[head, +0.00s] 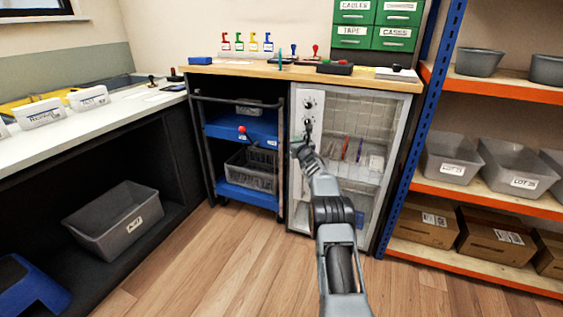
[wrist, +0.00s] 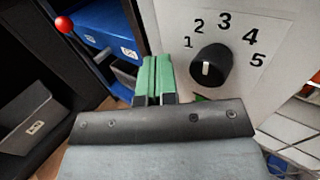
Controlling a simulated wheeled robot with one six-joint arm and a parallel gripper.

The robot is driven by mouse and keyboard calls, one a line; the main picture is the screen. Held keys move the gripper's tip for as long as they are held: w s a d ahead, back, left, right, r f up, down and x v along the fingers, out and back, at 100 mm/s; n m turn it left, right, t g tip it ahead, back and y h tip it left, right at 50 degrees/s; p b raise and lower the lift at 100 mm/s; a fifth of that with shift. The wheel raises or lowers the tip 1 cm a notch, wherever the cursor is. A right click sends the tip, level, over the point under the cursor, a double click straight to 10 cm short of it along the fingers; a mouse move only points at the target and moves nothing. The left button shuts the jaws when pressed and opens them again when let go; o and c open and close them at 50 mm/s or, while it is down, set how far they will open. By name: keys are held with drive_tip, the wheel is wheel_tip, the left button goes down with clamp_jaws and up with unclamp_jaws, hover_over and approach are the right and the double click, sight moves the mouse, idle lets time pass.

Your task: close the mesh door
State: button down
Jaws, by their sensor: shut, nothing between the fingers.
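The mesh door (head: 365,115) is a pale wire grid on the front of a white cabinet (head: 397,150) under the wooden bench. I cannot tell whether it stands fully flush or slightly ajar. Several small coloured items show behind the mesh. My gripper (head: 300,146) is in front of the cabinet's left side, just below the dial panel, and my arm hides part of the lower front. In the wrist view its green fingertips (wrist: 153,66) are together and empty, left of a black dial (wrist: 211,66) numbered 1 to 5. Only a corner of wire shows at the right edge there.
An orange and blue rack (head: 480,195) with grey bins stands close on the right. Wooden floor (head: 215,260) is clear in front.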

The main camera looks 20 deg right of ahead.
drive_tip(key=s+a, duration=0.8)
drive_tip(key=s+a+r+n+g+y+p, duration=0.2)
drive_tip(key=s+a+r+n+y+p, duration=0.2)
drive_tip(key=s+a+r+n+p, duration=0.4)
drive_tip(key=s+a+r+n+g+y+p, duration=0.3)
drive_tip(key=s+a+r+n+p, duration=0.25)
drive_tip(key=r, duration=0.45)
drive_tip(key=s+a+r+n+g+y+p, duration=0.2)
drive_tip(key=s+a+r+n+y+p, duration=0.2)
drive_tip(key=a+r+n+p, duration=0.4)
drive_tip(key=s+a+r+n+g+h+p, duration=0.1)
drive_tip(key=s+a+r+n+g+p, duration=0.2)
drive_tip(key=s, duration=0.4)
drive_tip(key=s+r+n+g+h+p, duration=0.1)
drive_tip(key=s+r+n+g+p, duration=0.1)
drive_tip(key=s+r+n+p, duration=0.3)
drive_tip(key=s+d+r+n+g+h+p, duration=0.1)
drive_tip(key=s+d+r+n+h+p, duration=0.1)
drive_tip(key=s, duration=0.5)
drive_tip(key=s+d+r+n+g+h+p, duration=0.1)
drive_tip(key=s+d+r+n+h+p, duration=0.1)
drive_tip(key=s+d+n+h+p, duration=0.3)
drive_tip(key=s+n+p, duration=0.1)
drive_tip(key=s+p, duration=0.2)
drive_tip(key=p, duration=0.1)
drive_tip(key=shift+s, duration=0.3)
drive_tip(key=shift+d, duration=0.15)
